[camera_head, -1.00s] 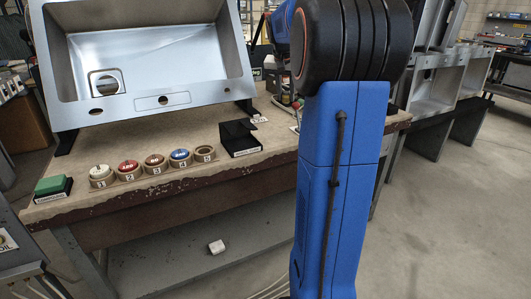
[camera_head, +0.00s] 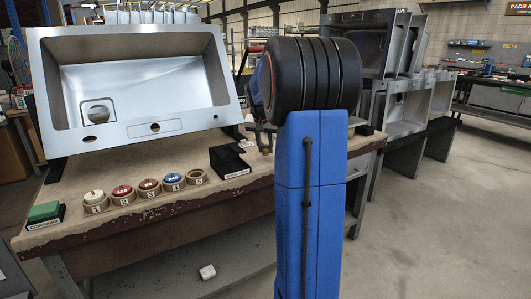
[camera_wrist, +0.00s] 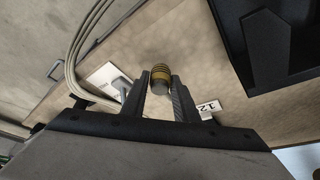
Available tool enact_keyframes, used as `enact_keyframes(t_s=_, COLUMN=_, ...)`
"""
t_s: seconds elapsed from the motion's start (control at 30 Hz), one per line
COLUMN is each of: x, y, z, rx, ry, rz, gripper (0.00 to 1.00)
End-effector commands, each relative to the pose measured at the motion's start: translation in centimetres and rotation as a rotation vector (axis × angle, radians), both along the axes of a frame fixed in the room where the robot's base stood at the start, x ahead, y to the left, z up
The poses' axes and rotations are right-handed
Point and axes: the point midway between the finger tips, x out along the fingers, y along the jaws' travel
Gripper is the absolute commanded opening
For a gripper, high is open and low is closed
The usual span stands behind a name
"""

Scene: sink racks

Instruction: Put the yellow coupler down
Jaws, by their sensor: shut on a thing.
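The yellow coupler (camera_wrist: 161,74), a small dark and brass cylinder with a yellowish band, is between the fingertips of my gripper (camera_wrist: 160,88) in the wrist view. The fingers are shut on it, and its far end sticks out beyond them. The bench top (camera_wrist: 215,75) lies behind it; I cannot tell whether the coupler touches it. In the head view my arm hides most of my gripper, which is over the right part of the bench.
A black open holder (camera_head: 229,160) stands on the bench left of my arm; a black box-like thing (camera_wrist: 275,40) fills the wrist view's upper right. A numbered card (camera_wrist: 208,107), white plate (camera_wrist: 108,78) and hoses (camera_wrist: 88,30) lie nearby. Numbered discs (camera_head: 148,187) and a steel sink (camera_head: 140,90) are farther left.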

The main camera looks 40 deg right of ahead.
Motion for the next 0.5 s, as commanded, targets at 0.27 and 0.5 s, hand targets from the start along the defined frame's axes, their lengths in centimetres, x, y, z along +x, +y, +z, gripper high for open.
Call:
enact_keyframes(t_s=0.27, x=0.0, y=0.0, z=-2.2, rx=0.000, ry=0.000, rz=0.000, gripper=0.07)
enact_keyframes(t_s=0.5, x=0.0, y=0.0, z=-2.3, rx=0.000, ry=0.000, rz=0.000, gripper=0.07)
